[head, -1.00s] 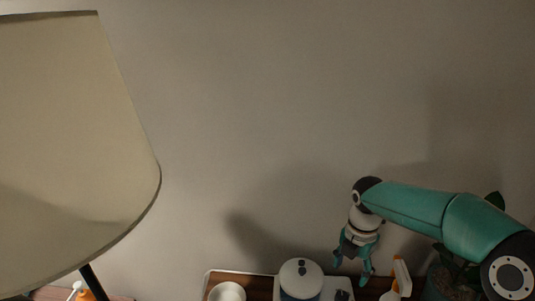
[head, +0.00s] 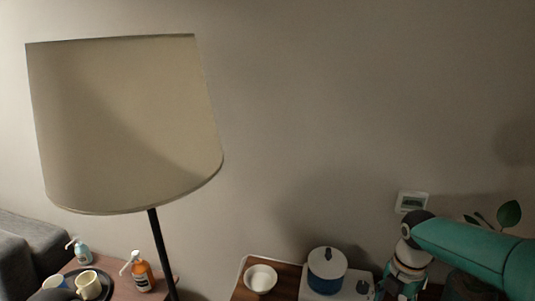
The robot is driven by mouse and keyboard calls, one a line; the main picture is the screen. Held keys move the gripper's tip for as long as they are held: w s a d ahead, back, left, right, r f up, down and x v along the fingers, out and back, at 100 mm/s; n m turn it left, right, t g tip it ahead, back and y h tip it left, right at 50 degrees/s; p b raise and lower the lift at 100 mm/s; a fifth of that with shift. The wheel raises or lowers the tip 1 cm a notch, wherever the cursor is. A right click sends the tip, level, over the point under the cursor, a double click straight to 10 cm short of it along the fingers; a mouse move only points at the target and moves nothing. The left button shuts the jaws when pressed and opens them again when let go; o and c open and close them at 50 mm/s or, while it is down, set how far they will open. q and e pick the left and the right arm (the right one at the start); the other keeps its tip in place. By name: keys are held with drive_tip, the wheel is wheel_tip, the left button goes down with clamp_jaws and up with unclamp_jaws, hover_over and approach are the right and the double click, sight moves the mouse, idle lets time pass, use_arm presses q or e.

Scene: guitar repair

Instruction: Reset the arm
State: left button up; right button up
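My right arm comes in from the right edge. Its gripper (head: 402,289) points down at the bottom edge, just right of the blue-and-white pot (head: 327,272). The fingertips are cut off by the frame, so I cannot tell whether it is open or shut, or whether it holds anything. My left gripper is not in view.
A tall lamp with a cream shade (head: 125,125) stands at left. A white bowl (head: 260,279) sits left of the pot. A tray (head: 105,283) with cups and an orange pump bottle (head: 142,276) are at lower left. A plant (head: 508,214) is behind my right arm.

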drive_tip(key=s+a+f+m+g+y, duration=0.1)
drive_tip(key=s+a+f+g, duration=0.1)
drive_tip(key=s+a+f, duration=0.5)
drive_tip(key=s+f+m+g+y, duration=0.15)
drive_tip(key=s+f, duration=0.35)
drive_tip(key=f, duration=0.6)
drive_tip(key=s+a+f+m+t+y, duration=0.1)
drive_tip(key=s+a+f+m, duration=0.45)
drive_tip(key=m, duration=0.25)
drive_tip(key=s+a+f+m+y, duration=0.1)
drive_tip(key=s+a+f+m, duration=0.3)
drive_tip(key=s+m, duration=0.35)
drive_tip(key=w+m+t, duration=0.1)
drive_tip(key=m, duration=0.2)
drive_tip(key=w+m+t, duration=0.1)
drive_tip(key=w+m, duration=0.1)
drive_tip(key=w+m+t, duration=0.1)
drive_tip(key=w+m, duration=0.1)
drive_tip(key=m, duration=0.1)
drive_tip(key=shift+d+f+m+h, duration=0.25)
drive_tip(key=shift+d+f+m, duration=0.05)
